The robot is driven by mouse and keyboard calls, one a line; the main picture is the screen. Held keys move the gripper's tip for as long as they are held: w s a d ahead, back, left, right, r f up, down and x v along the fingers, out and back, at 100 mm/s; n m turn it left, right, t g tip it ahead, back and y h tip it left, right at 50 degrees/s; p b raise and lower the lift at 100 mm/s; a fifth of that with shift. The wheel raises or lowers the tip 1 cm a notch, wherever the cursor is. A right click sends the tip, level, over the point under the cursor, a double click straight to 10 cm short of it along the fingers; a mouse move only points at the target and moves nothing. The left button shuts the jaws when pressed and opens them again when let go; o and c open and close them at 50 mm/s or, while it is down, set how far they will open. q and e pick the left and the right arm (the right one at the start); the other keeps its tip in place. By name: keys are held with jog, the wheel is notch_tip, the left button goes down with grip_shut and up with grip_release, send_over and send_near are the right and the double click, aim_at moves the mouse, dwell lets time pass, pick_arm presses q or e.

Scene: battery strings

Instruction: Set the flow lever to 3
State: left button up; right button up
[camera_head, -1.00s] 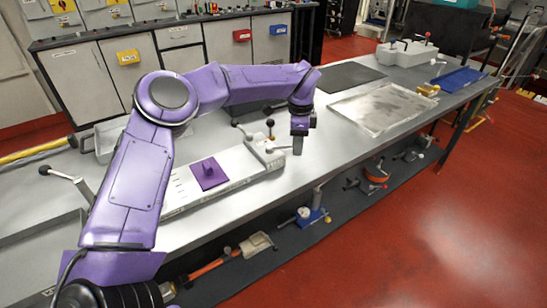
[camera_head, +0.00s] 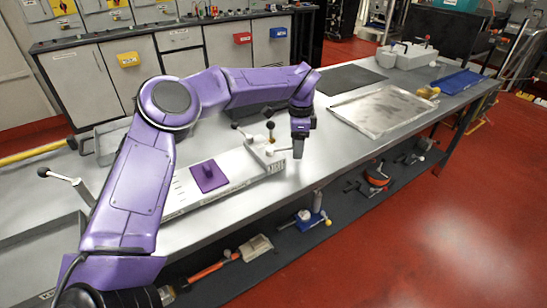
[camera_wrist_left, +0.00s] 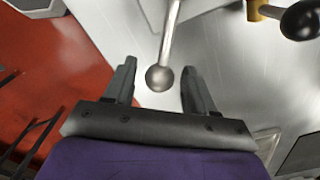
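A long pale box (camera_head: 236,172) lies on the workbench, with a scale of marks and a purple square plate (camera_head: 209,177) on top. At its right end is a block with levers. One thin metal lever (camera_wrist_left: 171,35) ends in a grey ball, seen in the left wrist view. My left gripper (camera_head: 299,153) points down beside that end of the box. In the left wrist view my left gripper (camera_wrist_left: 159,68) is open, and the ball is between its fingers, apparently touching neither. I cannot read the lever's setting. My right gripper is not in view.
A black-knobbed lever (camera_head: 270,126) stands close to my left gripper; a black knob (camera_wrist_left: 300,20) shows in the wrist view. A flat metal tray (camera_head: 385,109) lies to the right. A shelf with tools (camera_head: 300,220) runs below the bench edge.

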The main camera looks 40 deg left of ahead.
pick_arm(q)
jog(key=shift+r, duration=0.1)
notch_tip(320, 180, up, 7)
jog(key=p, duration=0.4)
